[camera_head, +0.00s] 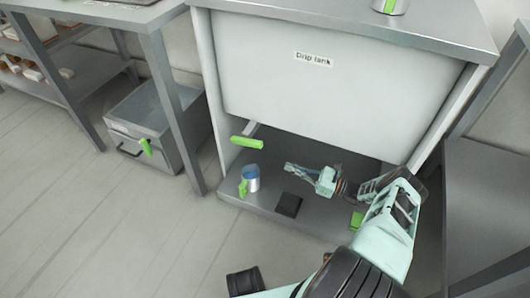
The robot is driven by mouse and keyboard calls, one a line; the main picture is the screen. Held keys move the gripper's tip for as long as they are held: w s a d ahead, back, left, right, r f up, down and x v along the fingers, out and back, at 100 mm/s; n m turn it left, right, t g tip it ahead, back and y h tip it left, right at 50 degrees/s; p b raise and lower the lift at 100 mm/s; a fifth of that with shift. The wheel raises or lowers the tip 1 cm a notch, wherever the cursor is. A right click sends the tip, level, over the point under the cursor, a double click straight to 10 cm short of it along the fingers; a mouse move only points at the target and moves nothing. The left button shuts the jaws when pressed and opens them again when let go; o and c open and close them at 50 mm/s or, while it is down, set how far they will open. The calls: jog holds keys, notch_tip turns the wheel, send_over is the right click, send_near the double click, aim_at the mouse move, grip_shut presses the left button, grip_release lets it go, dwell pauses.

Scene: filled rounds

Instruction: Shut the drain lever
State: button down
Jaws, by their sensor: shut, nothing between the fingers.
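A green lever (247,142) sticks out on a pale stem under the left part of the white cabinet labelled "Drip tank" (290,85). It looks like the drain lever and lies roughly level. My gripper (288,167) is shut and empty, low under the tank, with its fingers pointing left. It is to the right of the lever and a little lower in the picture, apart from it. A blue and silver cup (252,178) with a green handle stands below the lever on the grey base shelf (265,215).
A black square pad (288,205) lies on the base shelf. A green piece (357,219) shows at the right, partly behind my arm. The floor in front is clear.

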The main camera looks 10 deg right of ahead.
jog(key=shift+a, duration=0.1)
send_near(247, 142)
jog(key=shift+w+a+f+b, duration=0.25)
jog(key=shift+w+a+f, duration=0.15)
jog(key=shift+w+f, duration=0.3)
jog(key=shift+w+a+f+b, duration=0.2)
jog(key=shift+w+a+f, duration=0.2)
jog(key=shift+w+f, duration=0.25)
jog(key=shift+r, duration=0.15)
jog(key=shift+r+g+h+p, duration=0.3)
jog(key=shift+h+p, duration=0.2)
jog(key=shift+p, duration=0.25)
